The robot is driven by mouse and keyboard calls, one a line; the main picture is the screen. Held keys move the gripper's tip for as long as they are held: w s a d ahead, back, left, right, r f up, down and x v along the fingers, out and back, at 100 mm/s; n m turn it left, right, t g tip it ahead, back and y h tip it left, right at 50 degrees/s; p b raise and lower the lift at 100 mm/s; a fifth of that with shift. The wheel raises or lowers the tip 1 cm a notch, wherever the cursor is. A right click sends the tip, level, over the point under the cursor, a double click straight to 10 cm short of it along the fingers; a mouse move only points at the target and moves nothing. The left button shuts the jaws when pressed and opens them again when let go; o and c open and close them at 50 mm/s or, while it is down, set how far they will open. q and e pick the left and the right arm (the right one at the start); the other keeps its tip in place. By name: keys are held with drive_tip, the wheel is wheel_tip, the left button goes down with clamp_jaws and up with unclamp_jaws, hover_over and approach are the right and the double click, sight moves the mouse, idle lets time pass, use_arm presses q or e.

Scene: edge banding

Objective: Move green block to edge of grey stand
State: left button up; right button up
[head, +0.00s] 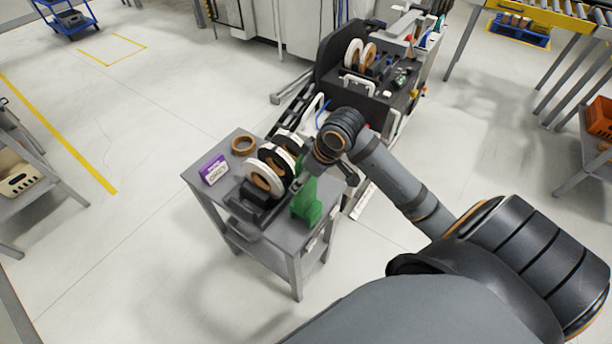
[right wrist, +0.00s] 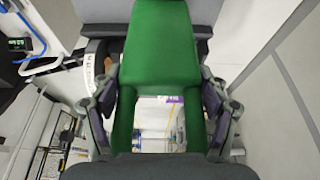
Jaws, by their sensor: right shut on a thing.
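The green block (head: 307,200) is at the front right part of the grey stand (head: 222,191) in the head view. My right gripper (head: 316,165) reaches down to it from above. In the right wrist view the green block (right wrist: 160,48) fills the upper middle, with two legs running down between the fingers. My right gripper (right wrist: 160,110) is shut on it, one finger on each side. I cannot tell whether the block touches the stand top. My left gripper is not in view.
White and black tape rolls (head: 263,176) stand in a dark holder beside the block. A purple box (head: 213,169) and a brown roll (head: 243,145) sit at the stand's back left. A dark machine (head: 372,100) stands behind.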

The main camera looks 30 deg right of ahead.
drive_tip(key=shift+s+a, duration=0.15)
drive_tip(key=shift+a, duration=0.05)
drive_tip(key=o, duration=1.5)
drive_tip(key=shift+f, duration=0.1)
drive_tip(key=shift+o, duration=1.4)
drive_tip(key=shift+d, duration=0.1)
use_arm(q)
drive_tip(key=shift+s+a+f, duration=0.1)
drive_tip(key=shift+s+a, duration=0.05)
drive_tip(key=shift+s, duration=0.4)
use_arm(e)
drive_tip(key=shift+d+r, duration=0.1)
drive_tip(key=shift+r, duration=0.5)
use_arm(q)
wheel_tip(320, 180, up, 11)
drive_tip(key=p, duration=1)
drive_tip(key=shift+p, duration=0.3)
use_arm(e)
drive_tip(key=v, duration=1.1)
